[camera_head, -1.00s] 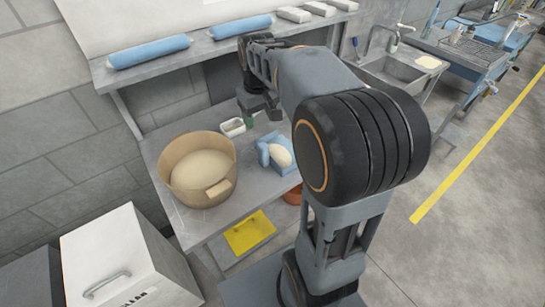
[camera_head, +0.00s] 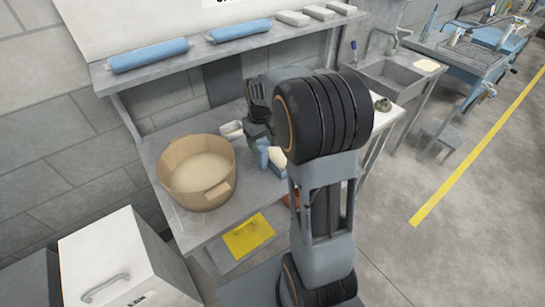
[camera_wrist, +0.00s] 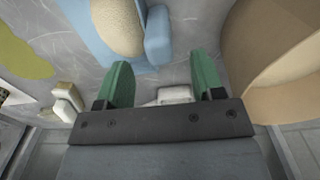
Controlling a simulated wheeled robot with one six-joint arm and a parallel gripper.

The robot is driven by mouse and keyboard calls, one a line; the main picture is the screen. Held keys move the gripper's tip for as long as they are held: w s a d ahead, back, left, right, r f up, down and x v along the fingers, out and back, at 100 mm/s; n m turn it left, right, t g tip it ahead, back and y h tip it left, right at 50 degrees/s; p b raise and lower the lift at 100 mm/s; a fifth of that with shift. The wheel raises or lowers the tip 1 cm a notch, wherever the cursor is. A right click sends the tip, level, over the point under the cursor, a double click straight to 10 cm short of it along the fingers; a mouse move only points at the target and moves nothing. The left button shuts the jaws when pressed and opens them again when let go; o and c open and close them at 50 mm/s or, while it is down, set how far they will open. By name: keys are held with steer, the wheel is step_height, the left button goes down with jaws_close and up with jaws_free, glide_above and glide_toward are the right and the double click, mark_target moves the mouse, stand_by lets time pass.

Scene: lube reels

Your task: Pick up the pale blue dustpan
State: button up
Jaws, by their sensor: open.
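The pale blue dustpan (camera_head: 264,158) lies on the grey workbench, partly hidden by my arm in the head view. A cream rounded thing (camera_head: 278,154) rests on it. In the wrist view, the dustpan (camera_wrist: 156,36) is just beyond my green fingertips, at the upper left and centre, with the speckled cream thing (camera_wrist: 118,22) on it. My gripper (camera_wrist: 163,62) is open, with nothing clearly held between its fingers. In the head view, my gripper (camera_head: 253,142) is mostly hidden, close by the dustpan's left side.
A large tan tub (camera_head: 177,185) with pale contents stands left of the dustpan; its side (camera_wrist: 255,50) is near my right finger in the wrist view. A shelf (camera_head: 200,59) with blue rolls (camera_head: 148,54) overhangs the bench.

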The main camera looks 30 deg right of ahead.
mark_target(262, 147)
steer(key=shift+f, duration=1.95)
jaws_close()
